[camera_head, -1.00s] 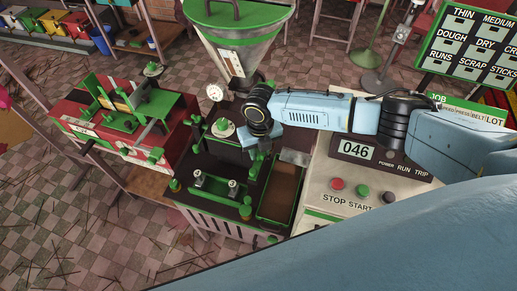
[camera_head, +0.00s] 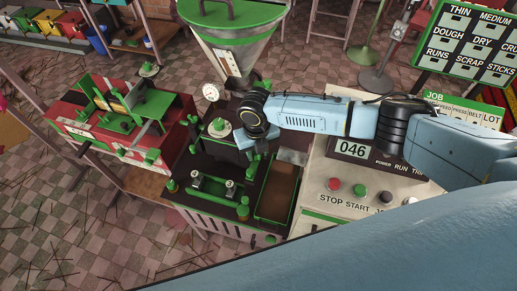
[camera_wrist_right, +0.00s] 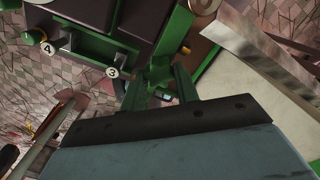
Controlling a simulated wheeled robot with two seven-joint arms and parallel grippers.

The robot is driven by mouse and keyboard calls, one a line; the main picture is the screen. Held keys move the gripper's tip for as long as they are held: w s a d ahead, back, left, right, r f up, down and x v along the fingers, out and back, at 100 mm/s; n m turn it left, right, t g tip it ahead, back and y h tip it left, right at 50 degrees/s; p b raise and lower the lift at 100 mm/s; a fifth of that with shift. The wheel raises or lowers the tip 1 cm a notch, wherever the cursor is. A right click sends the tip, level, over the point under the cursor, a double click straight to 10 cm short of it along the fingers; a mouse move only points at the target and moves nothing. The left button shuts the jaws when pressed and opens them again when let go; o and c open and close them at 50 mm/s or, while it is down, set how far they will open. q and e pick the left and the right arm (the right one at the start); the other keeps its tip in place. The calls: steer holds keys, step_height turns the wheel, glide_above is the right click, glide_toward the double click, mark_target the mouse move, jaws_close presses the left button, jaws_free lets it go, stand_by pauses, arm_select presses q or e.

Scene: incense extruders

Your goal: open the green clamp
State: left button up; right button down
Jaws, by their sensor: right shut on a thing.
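The press (camera_head: 226,168) is a dark machine with green fittings, standing below a green-rimmed hopper. My right gripper (camera_head: 262,150) is low over its right side, pointing down. In the right wrist view the gripper (camera_wrist_right: 158,88) is shut on an upright green piece (camera_wrist_right: 160,66), which looks like the green clamp's handle. The fingers and arm hide most of the clamp in the head view, so its angle cannot be told. Numbered fittings marked 3 and 4 sit on the green bar (camera_wrist_right: 85,45) to the left. My left gripper is not in view.
The hopper (camera_head: 232,45) and a round gauge (camera_head: 210,92) stand close behind the gripper. A brown-lined tray (camera_head: 277,190) lies in front. The control panel (camera_head: 350,190) reading 046 is at the right. A red machine (camera_head: 120,125) stands at the left.

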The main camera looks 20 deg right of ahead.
mark_target(255, 163)
steer(key=shift+s+a+f, duration=0.3)
steer(key=shift+s+a, duration=0.4)
steer(key=shift+s, duration=0.1)
steer(key=c, duration=1.3)
jaws_free()
steer(key=shift+s, duration=0.1)
steer(key=shift+o, duration=1.3)
steer(key=shift+s+a+r, duration=0.1)
steer(key=shift+a+r, duration=0.1)
steer(key=shift+r, duration=0.05)
steer(key=shift+w+d, duration=0.25)
steer(key=shift+w, duration=0.1)
steer(key=shift+r, duration=0.1)
steer(key=shift+r, duration=0.25)
step_height(255, 163, up, 13)
steer(key=shift+f, duration=0.15)
steer(key=shift+d, duration=0.1)
